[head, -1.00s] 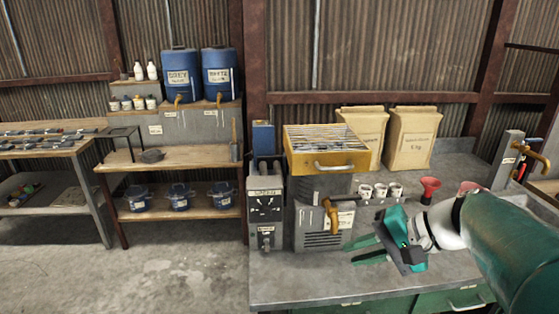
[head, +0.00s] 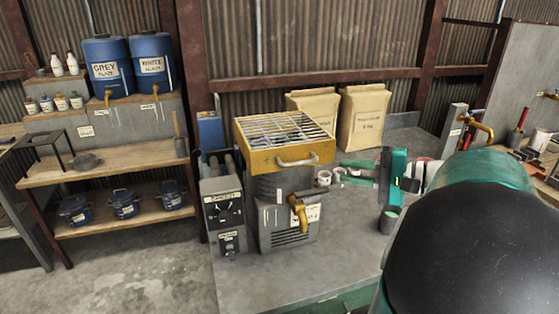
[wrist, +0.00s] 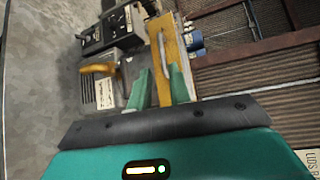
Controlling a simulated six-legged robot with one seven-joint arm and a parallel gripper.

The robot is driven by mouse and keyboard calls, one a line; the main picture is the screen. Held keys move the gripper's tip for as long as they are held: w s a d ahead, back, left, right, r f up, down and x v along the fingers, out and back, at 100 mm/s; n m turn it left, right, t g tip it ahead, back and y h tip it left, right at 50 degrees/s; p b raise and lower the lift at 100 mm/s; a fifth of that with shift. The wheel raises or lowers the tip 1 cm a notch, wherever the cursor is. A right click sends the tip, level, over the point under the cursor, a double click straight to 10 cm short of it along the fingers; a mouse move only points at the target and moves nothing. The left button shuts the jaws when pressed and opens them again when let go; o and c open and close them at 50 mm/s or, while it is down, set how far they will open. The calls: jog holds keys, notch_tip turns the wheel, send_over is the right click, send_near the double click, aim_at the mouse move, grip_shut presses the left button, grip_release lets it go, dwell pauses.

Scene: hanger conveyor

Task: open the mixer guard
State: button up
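The mixer guard (head: 320,148) is a yellow frame with a metal grille, lying closed on top of the grey mixer (head: 286,231). A pale bar handle (head: 297,162) is on its front face. My gripper (head: 341,171) is open and empty, to the right of the guard, fingers pointing left toward it. In the wrist view, the handle (wrist: 162,50) lies ahead of my open fingertips (wrist: 160,70), roughly in line with the gap between them. I see no contact with the handle.
A grey control box (head: 223,214) stands left of the mixer, and a brass tap (head: 299,209) sticks out of its front. Two paper sacks (head: 362,117) stand behind.

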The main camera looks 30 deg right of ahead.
aim_at(298, 165)
jog(key=x, duration=1.3)
jog(key=shift+w, duration=0.5)
jog(key=shift+s+d, duration=0.1)
grip_shut()
